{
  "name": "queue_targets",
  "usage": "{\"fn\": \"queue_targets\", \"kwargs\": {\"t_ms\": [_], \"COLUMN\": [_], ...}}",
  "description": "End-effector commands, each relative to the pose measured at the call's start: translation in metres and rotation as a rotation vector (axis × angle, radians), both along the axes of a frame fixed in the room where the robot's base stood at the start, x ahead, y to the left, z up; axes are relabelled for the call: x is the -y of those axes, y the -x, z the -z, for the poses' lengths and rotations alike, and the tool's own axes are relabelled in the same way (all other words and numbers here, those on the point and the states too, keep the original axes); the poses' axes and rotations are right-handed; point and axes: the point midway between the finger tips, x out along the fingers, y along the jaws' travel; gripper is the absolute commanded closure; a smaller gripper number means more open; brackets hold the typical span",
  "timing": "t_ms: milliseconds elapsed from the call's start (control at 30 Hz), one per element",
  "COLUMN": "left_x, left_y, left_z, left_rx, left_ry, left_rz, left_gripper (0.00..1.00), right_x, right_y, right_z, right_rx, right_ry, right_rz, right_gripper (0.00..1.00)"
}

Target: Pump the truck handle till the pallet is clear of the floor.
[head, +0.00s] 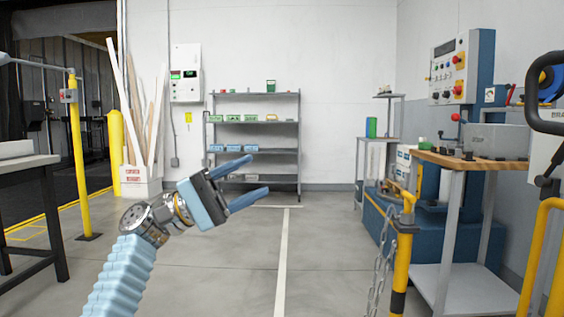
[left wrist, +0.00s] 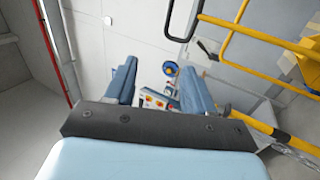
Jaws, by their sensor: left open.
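A black looped handle (head: 545,98), which looks like the truck handle, stands at the right edge of the head view, partly cut off. A dark loop (left wrist: 183,20) that may be the same handle shows at the top of the left wrist view. My left gripper (head: 256,176) is raised over the open floor at centre left, well to the left of the handle. It is open with nothing between its fingers, and shows in the left wrist view (left wrist: 160,82). The pallet and the truck's forks are not in view. My right gripper is not in view.
Yellow rails with a chain (head: 402,260) stand at the front right, before a wood-topped bench (head: 470,161). A shelf rack (head: 255,150) stands at the back wall. A dark-legged table (head: 30,162) and yellow post (head: 77,150) are left. The middle floor is clear.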

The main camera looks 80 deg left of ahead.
Motion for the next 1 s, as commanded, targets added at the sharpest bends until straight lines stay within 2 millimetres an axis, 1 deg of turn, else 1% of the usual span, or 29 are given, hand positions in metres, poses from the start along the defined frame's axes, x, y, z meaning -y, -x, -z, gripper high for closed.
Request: {"fn": "queue_targets", "kwargs": {"t_ms": [33,100,200,300,1000], "left_x": [-0.002,-0.003,-0.005,-0.005,-0.005], "left_y": [0.01,0.02,0.031,0.036,0.037], "left_z": [0.003,0.008,0.013,0.017,0.017], "left_rx": [0.003,0.003,0.003,0.001,0.001], "left_ry": [0.001,0.001,0.001,0.001,0.001], "left_rz": [-0.003,-0.002,-0.001,0.0,-0.001], "left_gripper": [0.46,0.46,0.46,0.46,0.46], "right_x": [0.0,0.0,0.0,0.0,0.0], "right_y": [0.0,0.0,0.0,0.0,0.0], "right_z": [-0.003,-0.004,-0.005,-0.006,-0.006], "right_rx": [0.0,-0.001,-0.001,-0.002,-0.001], "right_ry": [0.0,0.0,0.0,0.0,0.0], "right_rz": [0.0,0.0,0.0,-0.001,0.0], "right_gripper": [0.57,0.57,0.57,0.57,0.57]}}
